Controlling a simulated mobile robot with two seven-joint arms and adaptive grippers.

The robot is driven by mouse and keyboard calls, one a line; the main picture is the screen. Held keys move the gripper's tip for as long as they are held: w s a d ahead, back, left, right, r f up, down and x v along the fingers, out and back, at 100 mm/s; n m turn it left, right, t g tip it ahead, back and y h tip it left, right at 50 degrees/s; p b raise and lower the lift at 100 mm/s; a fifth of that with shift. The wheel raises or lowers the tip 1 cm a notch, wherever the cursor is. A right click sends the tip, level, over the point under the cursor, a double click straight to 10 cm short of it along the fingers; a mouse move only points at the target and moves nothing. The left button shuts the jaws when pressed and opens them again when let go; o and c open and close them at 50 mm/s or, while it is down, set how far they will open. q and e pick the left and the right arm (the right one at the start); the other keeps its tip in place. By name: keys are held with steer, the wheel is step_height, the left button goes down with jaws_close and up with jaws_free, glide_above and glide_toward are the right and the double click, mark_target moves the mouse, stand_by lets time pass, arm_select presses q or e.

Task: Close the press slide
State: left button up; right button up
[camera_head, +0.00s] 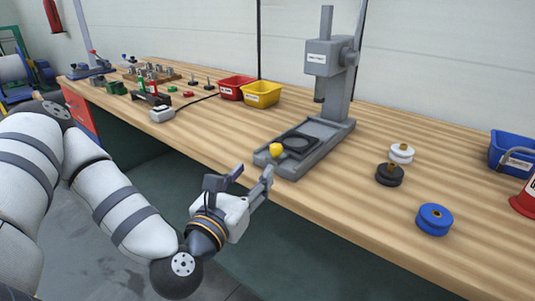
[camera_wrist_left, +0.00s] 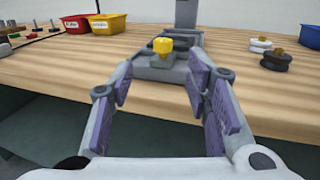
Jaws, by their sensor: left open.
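The grey press (camera_head: 330,60) stands on the wooden bench with its column and head upright. Its slide (camera_head: 296,145) is a flat grey plate with a dark round recess, lying on the base rails towards the bench's front edge, out in front of the head. A yellow knob (camera_head: 275,149) sits at the slide's front end; it also shows in the left wrist view (camera_wrist_left: 162,46). My left gripper (camera_head: 254,174) is open and empty, just off the front edge of the bench, short of the knob. In the left wrist view the knob appears beyond and between the fingers (camera_wrist_left: 162,88). My right gripper is not in view.
Red (camera_head: 236,87) and yellow (camera_head: 262,94) bins stand left of the press. A black spool (camera_head: 390,174), white spool (camera_head: 401,153) and blue spool (camera_head: 434,219) stand to its right, with a blue bin (camera_head: 513,152) beyond. The bench front (camera_head: 330,208) right of the press is clear.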

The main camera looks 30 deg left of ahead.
mark_target(274, 152)
arm_select(q)
steer(key=w+b, duration=0.1)
steer(key=w, duration=0.2)
steer(key=w+a+b, duration=0.1)
steer(key=w, duration=0.3)
steer(key=w+b, duration=0.1)
steer(key=w, duration=0.3)
steer(key=shift+w+a+f+b, duration=0.15)
steer(key=shift+a+f+b, duration=0.05)
steer(key=shift+a+b, duration=0.15)
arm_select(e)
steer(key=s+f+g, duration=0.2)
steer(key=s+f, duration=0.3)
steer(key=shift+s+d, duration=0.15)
